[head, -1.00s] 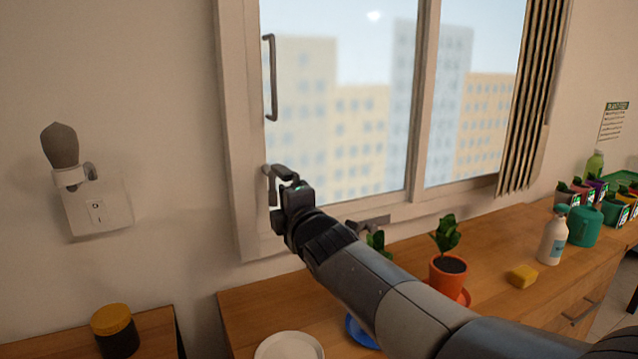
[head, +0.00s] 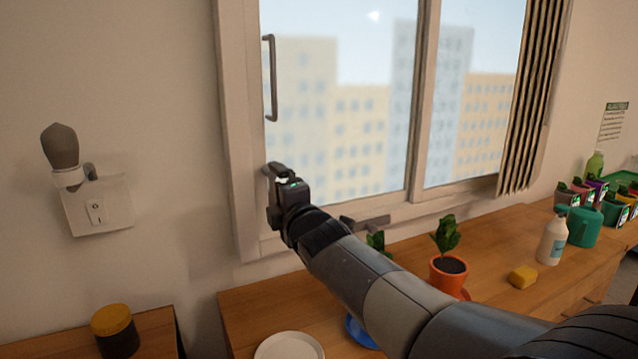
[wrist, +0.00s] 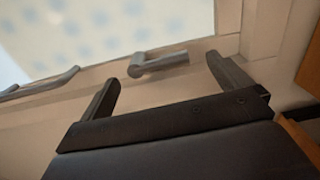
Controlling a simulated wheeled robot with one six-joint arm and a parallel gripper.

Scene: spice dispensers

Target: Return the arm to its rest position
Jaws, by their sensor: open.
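My gripper (head: 276,171) is in front of the lower left corner of the window frame in the head view, at the end of my outstretched arm. In the wrist view my gripper (wrist: 162,69) shows two dark fingers spread apart with nothing held between them. A grey window latch (wrist: 158,64) appears beyond the gap between the fingertips. I cannot tell from these views how close the fingers are to it.
A vertical handle (head: 271,78) is on the window. Below, the wooden counter (head: 497,306) holds a potted plant (head: 448,268), a yellow sponge (head: 522,276), a spray bottle (head: 551,240) and a white plate (head: 289,346).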

